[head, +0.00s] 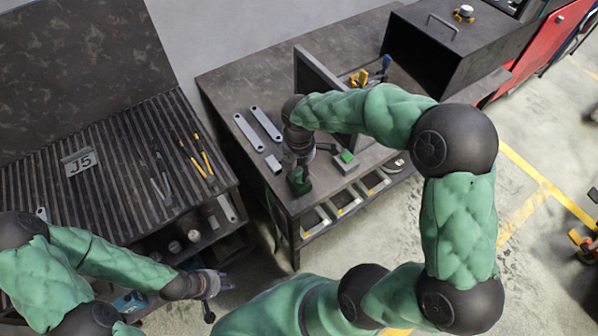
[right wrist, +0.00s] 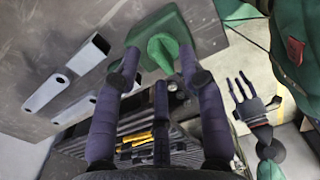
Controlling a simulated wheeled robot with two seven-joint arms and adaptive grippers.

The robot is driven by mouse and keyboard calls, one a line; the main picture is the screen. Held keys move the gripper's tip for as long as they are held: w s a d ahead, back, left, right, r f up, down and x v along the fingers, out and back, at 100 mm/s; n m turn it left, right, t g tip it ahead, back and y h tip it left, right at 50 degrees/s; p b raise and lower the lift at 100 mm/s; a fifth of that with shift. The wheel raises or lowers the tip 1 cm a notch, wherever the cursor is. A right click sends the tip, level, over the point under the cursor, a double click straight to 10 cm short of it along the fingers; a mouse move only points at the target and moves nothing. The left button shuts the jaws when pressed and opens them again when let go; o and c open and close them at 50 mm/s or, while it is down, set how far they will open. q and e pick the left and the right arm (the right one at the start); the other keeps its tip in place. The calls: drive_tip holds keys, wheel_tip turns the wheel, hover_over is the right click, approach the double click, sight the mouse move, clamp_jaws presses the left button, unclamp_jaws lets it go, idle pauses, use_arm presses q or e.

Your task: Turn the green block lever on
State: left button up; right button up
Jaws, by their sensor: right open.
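The green block (head: 301,186) sits at the front left corner of the dark workbench, partly hidden under my right gripper (head: 299,160). In the right wrist view the block (right wrist: 145,26) is a green base with a raised green lever (right wrist: 160,50). My right gripper (right wrist: 160,80) is open, its dark fingers spread on either side of the lever; contact is unclear. My left gripper (head: 212,284) hangs low in front of the slatted table, away from the block. It also shows in the right wrist view (right wrist: 243,92), fingers apart and empty.
A grey box with a green top (head: 346,158) stands right of the block. Two grey links (head: 257,128) and a short grey tube (head: 273,165) lie behind it. An upright dark panel (head: 318,75) stands farther back. A slatted table (head: 110,170) is at left.

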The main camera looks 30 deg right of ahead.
drive_tip(key=shift+f, duration=0.5)
clamp_jaws()
